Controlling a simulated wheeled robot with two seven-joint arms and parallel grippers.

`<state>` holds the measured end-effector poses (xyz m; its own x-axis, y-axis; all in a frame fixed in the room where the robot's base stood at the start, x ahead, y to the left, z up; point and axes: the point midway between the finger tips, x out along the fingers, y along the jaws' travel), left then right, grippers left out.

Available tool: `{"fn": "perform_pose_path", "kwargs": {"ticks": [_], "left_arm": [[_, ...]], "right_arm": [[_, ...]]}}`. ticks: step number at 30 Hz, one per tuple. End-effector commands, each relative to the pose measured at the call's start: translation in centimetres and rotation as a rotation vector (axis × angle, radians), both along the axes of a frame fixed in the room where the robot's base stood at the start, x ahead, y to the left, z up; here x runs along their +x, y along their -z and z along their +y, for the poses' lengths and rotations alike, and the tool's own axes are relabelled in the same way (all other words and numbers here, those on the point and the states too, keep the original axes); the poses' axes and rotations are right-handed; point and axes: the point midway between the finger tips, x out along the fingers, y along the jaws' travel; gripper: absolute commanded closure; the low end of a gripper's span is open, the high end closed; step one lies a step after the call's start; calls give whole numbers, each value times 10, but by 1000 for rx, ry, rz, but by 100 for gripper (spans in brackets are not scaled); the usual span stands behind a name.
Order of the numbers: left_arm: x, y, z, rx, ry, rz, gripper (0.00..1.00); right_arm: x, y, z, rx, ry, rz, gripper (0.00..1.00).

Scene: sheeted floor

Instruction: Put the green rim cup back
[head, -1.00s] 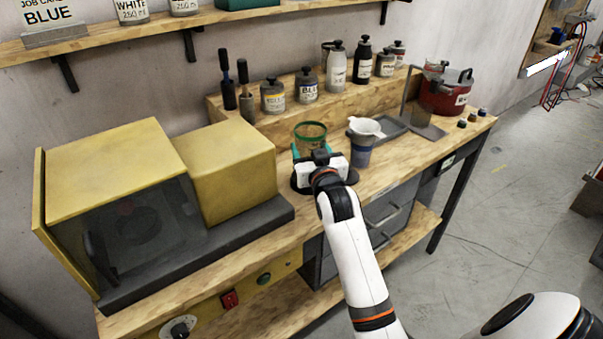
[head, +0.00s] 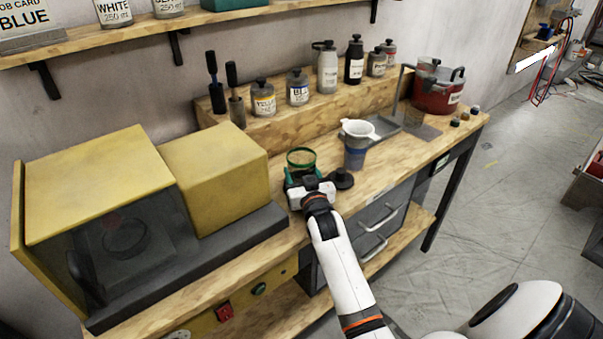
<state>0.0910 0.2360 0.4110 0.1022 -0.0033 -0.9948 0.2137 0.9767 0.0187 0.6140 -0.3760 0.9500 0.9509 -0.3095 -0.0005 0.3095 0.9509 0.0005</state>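The green rim cup (head: 301,157) is clear with a green band at its top and stands upright over the front of the bench, left of the cup with the white funnel. My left gripper is not in view.
The yellow machine (head: 95,190) fills the left. Several bottles line the raised shelf (head: 290,113). A grey tray (head: 379,129) and red pot (head: 438,96) are farther right.

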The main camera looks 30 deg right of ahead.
Motion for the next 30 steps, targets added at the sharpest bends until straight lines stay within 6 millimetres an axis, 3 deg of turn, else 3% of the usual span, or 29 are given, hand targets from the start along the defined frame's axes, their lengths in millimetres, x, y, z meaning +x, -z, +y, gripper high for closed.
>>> {"fn": "perform_pose_path", "kwargs": {"ticks": [9,10,14,24,30], "left_arm": [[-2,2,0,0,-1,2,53],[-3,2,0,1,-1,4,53],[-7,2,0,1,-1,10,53],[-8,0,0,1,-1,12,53],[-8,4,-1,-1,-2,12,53]], "right_arm": [[0,3,0,0,0,0,68],[0,3,0,0,0,0,38],[0,2,0,0,0,0,19],[-1,-1,1,0,0,0,19],[-32,2,11,1,0,2,19]]}}
